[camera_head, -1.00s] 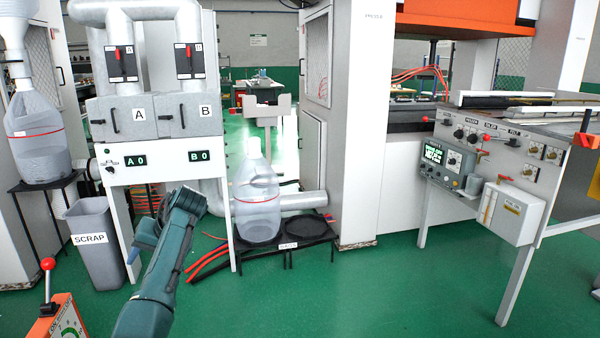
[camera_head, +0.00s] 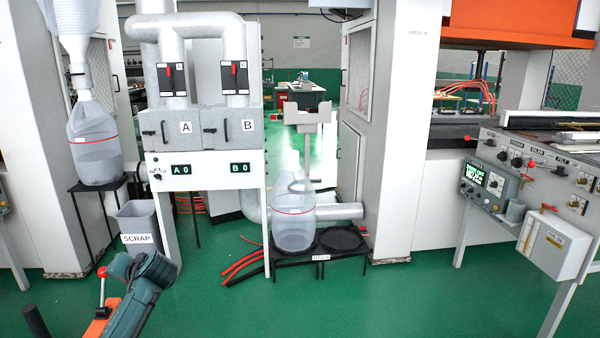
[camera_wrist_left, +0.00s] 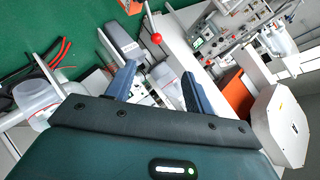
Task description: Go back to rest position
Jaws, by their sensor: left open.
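My left arm (camera_head: 138,295) comes in at the lower left of the head view, bent in front of the orange lever box. Its fingers are not clear in that view. In the left wrist view my left gripper (camera_wrist_left: 157,84) has its two blue fingers spread apart with nothing held between them. The background behind the fingers is machinery and a clear jug, apart from the gripper. My right gripper is in neither view.
A grey SCRAP bin (camera_head: 140,222) and a red-knobbed lever (camera_head: 102,272) stand close to my left arm. A control panel (camera_head: 530,170) is at the right.

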